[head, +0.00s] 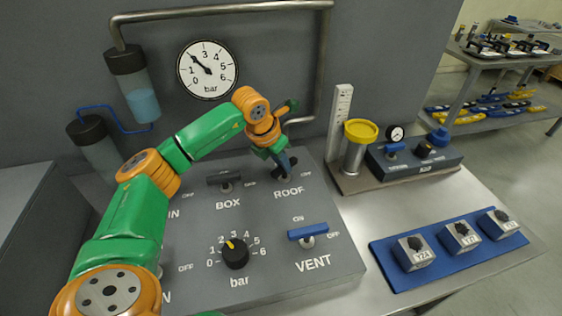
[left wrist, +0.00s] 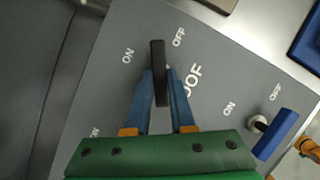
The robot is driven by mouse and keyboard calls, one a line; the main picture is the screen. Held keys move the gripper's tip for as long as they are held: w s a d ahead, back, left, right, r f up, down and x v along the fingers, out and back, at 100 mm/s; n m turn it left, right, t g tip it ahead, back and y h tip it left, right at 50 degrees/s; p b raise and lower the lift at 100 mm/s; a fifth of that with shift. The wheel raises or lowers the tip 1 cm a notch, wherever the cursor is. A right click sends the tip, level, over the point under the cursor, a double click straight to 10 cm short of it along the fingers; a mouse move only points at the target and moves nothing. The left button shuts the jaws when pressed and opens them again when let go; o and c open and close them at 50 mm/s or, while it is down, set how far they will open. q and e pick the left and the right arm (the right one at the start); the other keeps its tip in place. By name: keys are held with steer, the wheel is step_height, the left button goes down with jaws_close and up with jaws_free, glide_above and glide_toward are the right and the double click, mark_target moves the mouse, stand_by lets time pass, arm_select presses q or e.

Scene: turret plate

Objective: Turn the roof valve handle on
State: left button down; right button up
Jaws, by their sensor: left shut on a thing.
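The black roof valve handle (left wrist: 158,58) stands above the grey panel in the left wrist view. It points up the picture between the ON mark on the left and the OFF mark at the upper right, nearer to OFF. My left gripper (left wrist: 160,80) has its blue fingers on both sides of the handle and is shut on it. In the head view my left gripper (head: 284,166) reaches down on the roof valve above the ROOF label. There the fingers hide most of the handle and the ON mark. My right gripper is not in view.
The black box handle (head: 224,178) is left of the roof valve. The blue vent handle (head: 308,231) and the bar knob (head: 235,253) are nearer the front. A gauge stand with a yellow-topped cylinder (head: 357,150) is right of the panel. A blue mat (head: 437,266) holds small blocks.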

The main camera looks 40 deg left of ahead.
arm_select(q)
steer(key=n, duration=0.2)
steer(key=n+y+b, duration=0.1)
steer(key=n, duration=0.1)
steer(key=n+y, duration=0.1)
steer(key=n, duration=0.1)
steer(key=shift+w+d+n, duration=0.1)
steer(key=shift+d+n, duration=0.2)
steer(key=shift+d, duration=0.05)
steer(key=n+g+y+b, duration=0.1)
steer(key=n+y, duration=0.1)
steer(key=n, duration=0.2)
steer(key=shift+w+d+n, duration=0.1)
steer(key=shift+n, duration=0.6)
steer(key=c, duration=0.8)
jaws_free()
steer(key=shift+o, duration=0.2)
steer(key=shift+g, duration=0.3)
